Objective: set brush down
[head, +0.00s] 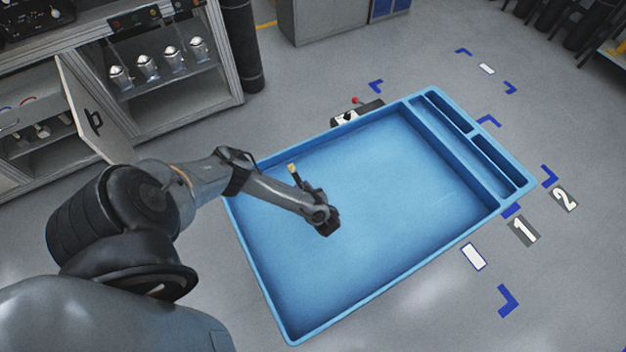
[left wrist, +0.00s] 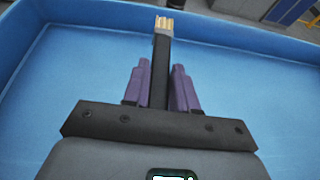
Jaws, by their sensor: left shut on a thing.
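A brush with a dark handle and pale bristles (head: 293,170) is in my left gripper (head: 328,226), over the blue tray (head: 425,262). The left wrist view shows the brush (left wrist: 162,60) between the purple fingers of my left gripper (left wrist: 161,85), bristle end pointing away from the wrist. The fingers are shut on the handle. In the head view the bristles point up and to the left. I cannot tell how far the brush is above the tray floor. My right gripper is not in view.
The tray's main floor is bare around the gripper. Narrow compartments (head: 470,145) run along its right end. A small dark device with a red knob (head: 355,101) stands beyond the far rim.

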